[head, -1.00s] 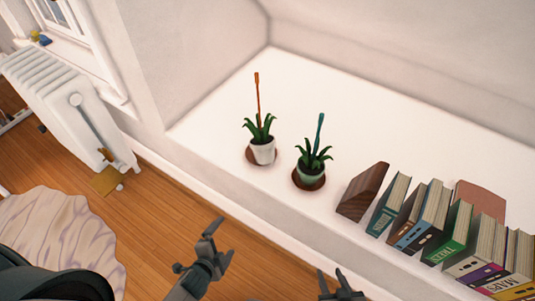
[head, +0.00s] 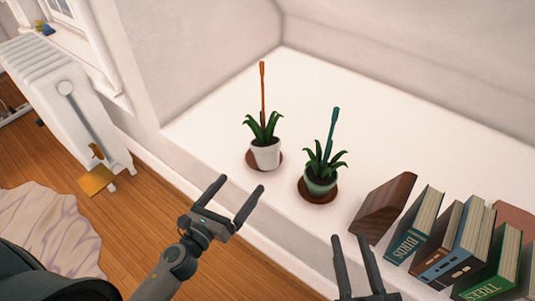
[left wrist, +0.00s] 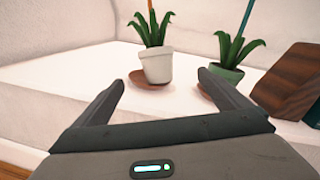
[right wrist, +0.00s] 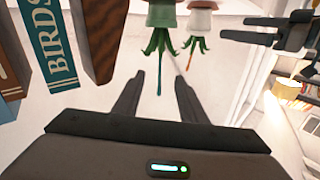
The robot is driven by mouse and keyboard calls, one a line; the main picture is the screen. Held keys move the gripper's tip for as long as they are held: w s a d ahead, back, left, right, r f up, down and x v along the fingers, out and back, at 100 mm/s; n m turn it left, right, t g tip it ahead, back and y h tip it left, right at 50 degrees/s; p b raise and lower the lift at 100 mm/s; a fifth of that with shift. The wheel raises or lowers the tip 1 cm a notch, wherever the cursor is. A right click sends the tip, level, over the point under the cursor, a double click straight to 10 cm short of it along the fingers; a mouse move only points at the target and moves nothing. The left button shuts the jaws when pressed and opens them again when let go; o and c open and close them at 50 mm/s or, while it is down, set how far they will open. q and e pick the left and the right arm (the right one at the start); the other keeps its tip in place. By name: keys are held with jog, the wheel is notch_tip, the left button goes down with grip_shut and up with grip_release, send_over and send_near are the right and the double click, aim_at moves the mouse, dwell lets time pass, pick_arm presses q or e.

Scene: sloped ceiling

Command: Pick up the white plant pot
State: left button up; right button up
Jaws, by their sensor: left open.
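In the left wrist view the white pot (left wrist: 157,65) sits between and beyond the fingertips. My left gripper (head: 241,184) is open and empty, in front of the ledge and short of the pot. My right gripper (head: 350,238) is open and empty near the ledge's front edge, below the wooden block.
A green pot (head: 319,185) with a plant and teal stick stands on its own saucer just right of the white pot. A dark wooden block (head: 382,207) and several books (head: 455,245) are further right. The ledge (head: 400,130) behind the pots is bare. A radiator (head: 65,95) is at left.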

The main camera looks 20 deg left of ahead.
aim_at(260, 157)
pick_arm(q)
jog(key=x, duration=1.1)
jog(key=shift+w+p, duration=0.25)
jog(key=shift+p, duration=0.15)
jog(key=shift+w, duration=0.35)
pick_arm(e)
jog(key=f, duration=0.1)
jog(key=f+g, duration=0.1)
jog(key=shift+d+f+h, duration=0.25)
jog(key=shift+f+h, duration=0.05)
jog(key=shift+f, duration=0.1)
pick_arm(q)
jog(key=shift+r, duration=0.1)
jog(key=shift+w+r, duration=0.1)
jog(key=shift+w, duration=0.45)
jog(key=w, duration=0.3)
jog(key=shift+r, duration=0.25)
jog(key=shift+w+d, duration=0.2)
jog(key=shift+w, duration=0.4)
